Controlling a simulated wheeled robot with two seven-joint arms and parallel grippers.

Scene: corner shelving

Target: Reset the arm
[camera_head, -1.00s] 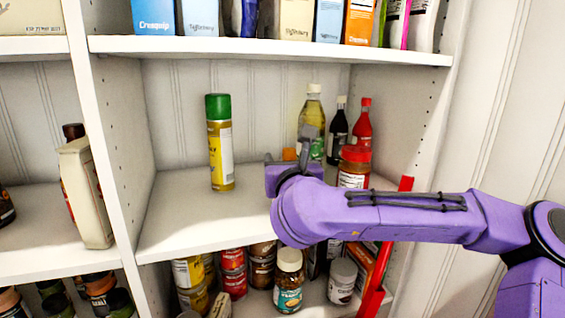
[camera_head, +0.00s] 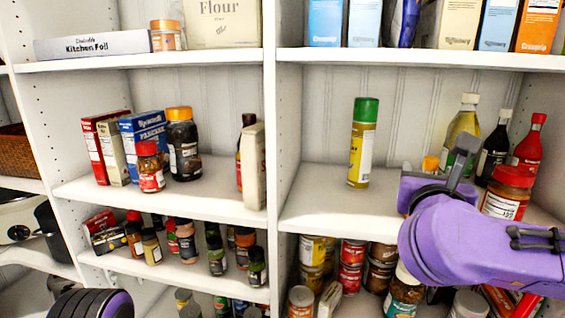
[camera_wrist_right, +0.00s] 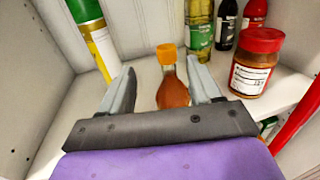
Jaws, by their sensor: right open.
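My right gripper (camera_head: 438,167) reaches into the middle shelf compartment at the right of the head view. In the right wrist view the right gripper (camera_wrist_right: 161,80) is open, with its two grey fingers apart. A small amber bottle with an orange cap (camera_wrist_right: 173,88) stands between or just beyond the fingers; I cannot tell which, and no contact shows. Its orange cap (camera_head: 430,164) shows behind the gripper in the head view. A purple and black part of my left arm (camera_head: 90,303) shows at the lower left; my left gripper is out of view.
A green-capped spray can (camera_head: 362,143) stands left of the gripper. A red-lidded jar (camera_head: 507,192), an oil bottle (camera_head: 462,125), a dark bottle (camera_head: 495,148) and a red bottle (camera_head: 529,145) stand to the right. A white divider (camera_head: 284,150) bounds the compartment.

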